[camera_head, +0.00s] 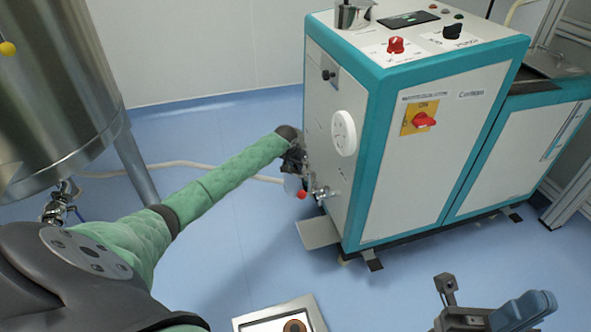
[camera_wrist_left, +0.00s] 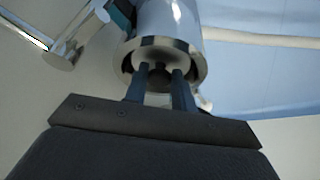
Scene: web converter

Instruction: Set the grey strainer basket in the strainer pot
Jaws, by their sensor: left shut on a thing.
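My left arm, in a green sleeve, reaches to the lower left side of the teal and white machine; the left gripper (camera_head: 291,160) is small and dark there. In the left wrist view its two fingers (camera_wrist_left: 160,75) reach to the mouth of a shiny metal cylinder, which looks like the strainer pot (camera_wrist_left: 170,22). They are shut on a small dark grey thing at that mouth, seemingly the strainer basket (camera_wrist_left: 159,78), mostly hidden. How deep it sits cannot be told. My right gripper (camera_head: 525,310) shows at the lower right, away from the machine; its opening is unclear.
The machine (camera_head: 430,150) stands on blue floor with a white round knob (camera_head: 343,132) near my left gripper. A large steel tank (camera_head: 60,80) stands at left. A hose (camera_head: 190,164) runs along the floor. A metal tray (camera_head: 312,310) is at bottom centre.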

